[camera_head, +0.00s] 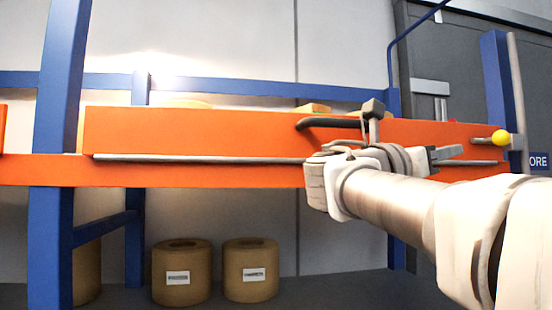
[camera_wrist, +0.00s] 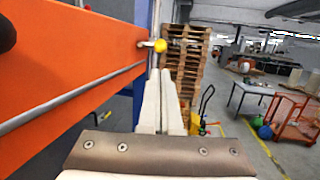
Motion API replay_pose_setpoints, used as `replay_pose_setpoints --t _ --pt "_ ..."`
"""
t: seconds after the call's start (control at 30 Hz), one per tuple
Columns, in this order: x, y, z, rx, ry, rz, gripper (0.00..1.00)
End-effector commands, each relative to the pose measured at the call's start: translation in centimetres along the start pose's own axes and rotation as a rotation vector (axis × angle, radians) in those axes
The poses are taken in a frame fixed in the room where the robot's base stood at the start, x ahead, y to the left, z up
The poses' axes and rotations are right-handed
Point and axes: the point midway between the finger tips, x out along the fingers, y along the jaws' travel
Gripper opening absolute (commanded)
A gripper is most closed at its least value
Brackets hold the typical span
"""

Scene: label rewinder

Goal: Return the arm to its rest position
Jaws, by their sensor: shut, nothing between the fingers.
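My arm reaches in from the lower right of the head view, in front of a long orange panel (camera_head: 220,133). My gripper (camera_head: 458,152) points right along the panel, near a thin grey rail (camera_head: 200,159). In the wrist view my gripper (camera_wrist: 161,75) has its two pale fingers together, with nothing between them. A yellow knob (camera_head: 500,138) sits at the panel's right end, beyond the fingertips; it also shows in the wrist view (camera_wrist: 160,46). My wrist and forearm hide part of the panel and rail.
A blue upright post (camera_head: 58,150) stands at the left and another (camera_head: 503,100) at the right. Two brown label rolls (camera_head: 181,272) (camera_head: 250,270) stand below the panel.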

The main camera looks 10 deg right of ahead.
Motion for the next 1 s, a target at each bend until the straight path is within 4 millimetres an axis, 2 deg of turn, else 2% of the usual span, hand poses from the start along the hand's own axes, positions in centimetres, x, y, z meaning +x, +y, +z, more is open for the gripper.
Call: replay_pose_setpoints --t 0.57,0.67,0.77,0.87,1.0 --pt "-0.4 0.0 -0.1 0.001 0.002 0.000 0.00" --pt "-0.4 -0.1 -1.0 0.031 0.033 0.010 0.00" --pt "-0.8 -0.6 -3.8 0.126 0.128 0.034 0.00" --pt "-1.9 -1.3 -8.4 0.289 0.293 0.050 0.00" --pt "-5.1 -2.5 -15.8 0.566 0.567 0.012 0.00"
